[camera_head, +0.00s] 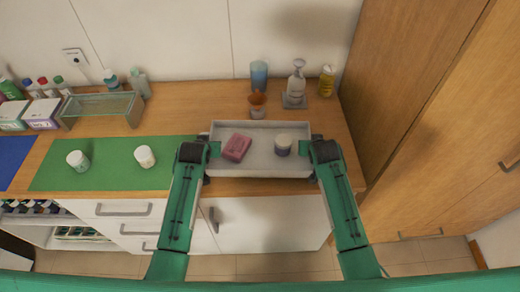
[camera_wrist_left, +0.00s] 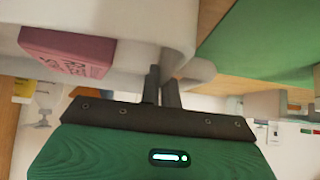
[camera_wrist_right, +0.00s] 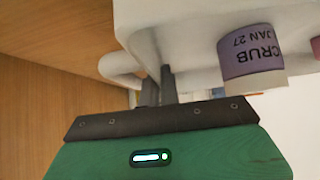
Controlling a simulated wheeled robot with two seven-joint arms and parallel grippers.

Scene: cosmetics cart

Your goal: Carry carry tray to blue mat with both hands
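The carry tray (camera_head: 260,167) is a shallow pale grey tray at the right part of the wooden counter, level as far as I see. It holds a pink block (camera_head: 237,147) and a jar with a purple label (camera_head: 283,145). My left gripper (camera_head: 213,149) is at the tray's left end, its fingers close together on the handle (camera_wrist_left: 196,72). My right gripper (camera_head: 309,149) is likewise on the right-end handle (camera_wrist_right: 118,65). Whether the tray touches the counter is unclear. The blue mat (camera_head: 12,158) lies at the far left, cut by the picture edge.
A green mat (camera_head: 110,175) with two white jars (camera_head: 78,160) (camera_head: 145,156) lies between tray and blue mat. A glass-topped stand (camera_head: 100,105) and bottles are behind it. A blue cup (camera_head: 259,75), orange-topped item (camera_head: 257,104) and pump bottle (camera_head: 296,82) stand behind the tray. A wooden cabinet (camera_head: 420,110) is right.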

